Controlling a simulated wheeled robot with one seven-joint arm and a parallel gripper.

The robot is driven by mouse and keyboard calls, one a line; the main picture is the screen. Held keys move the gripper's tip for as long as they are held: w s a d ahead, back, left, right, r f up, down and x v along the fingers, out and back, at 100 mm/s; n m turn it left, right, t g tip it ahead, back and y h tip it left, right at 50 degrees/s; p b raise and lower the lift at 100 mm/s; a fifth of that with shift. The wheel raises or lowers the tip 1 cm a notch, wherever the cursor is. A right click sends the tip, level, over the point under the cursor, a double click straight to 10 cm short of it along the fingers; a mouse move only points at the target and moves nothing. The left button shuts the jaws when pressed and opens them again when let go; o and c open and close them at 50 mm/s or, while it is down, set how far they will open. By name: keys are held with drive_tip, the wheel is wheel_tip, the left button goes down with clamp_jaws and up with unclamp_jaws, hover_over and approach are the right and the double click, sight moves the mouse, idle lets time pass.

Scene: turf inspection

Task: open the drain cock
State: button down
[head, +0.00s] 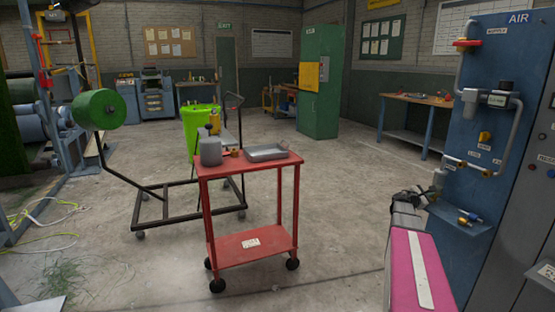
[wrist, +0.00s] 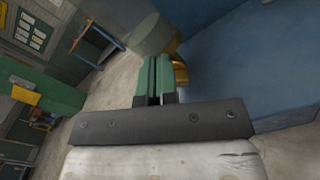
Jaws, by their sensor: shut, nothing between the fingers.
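The blue AIR panel (head: 505,60) stands at the right in the head view. A grey pipe runs down it to a small grey cylinder (head: 439,178) at its lower left. In the wrist view a grey-green cylinder (wrist: 152,36) lies just beyond the fingertips. A brass part (wrist: 180,70), perhaps the drain cock, shows beside and partly behind the fingers. Whether they touch it, and its handle position, I cannot tell. My gripper (wrist: 154,62) is shut and empty, its green fingers together. In the head view my gripper (head: 424,194) is close to the panel's lower left.
A shelf (head: 478,228) on the panel holds brass fittings (head: 468,218) just right of my gripper. A red trolley (head: 245,170) with a grey canister (head: 210,150) and a shallow tray (head: 266,152) stands left of my arm. Open floor lies between trolley and panel.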

drive_tip(key=shift+s+d+f, duration=0.2)
drive_tip(key=shift+s+f, duration=0.05)
drive_tip(key=shift+s, duration=0.3)
idle(0.4)
drive_tip(key=shift+s+d+f, duration=0.15)
drive_tip(key=shift+s+f, duration=0.15)
drive_tip(key=shift+f, duration=0.05)
idle(0.4)
drive_tip(key=shift+s+r, duration=0.1)
drive_tip(key=shift+s, duration=0.05)
drive_tip(key=shift+s+d+r, duration=0.15)
drive_tip(key=shift+s, duration=0.05)
drive_tip(key=v, duration=0.6)
idle(0.3)
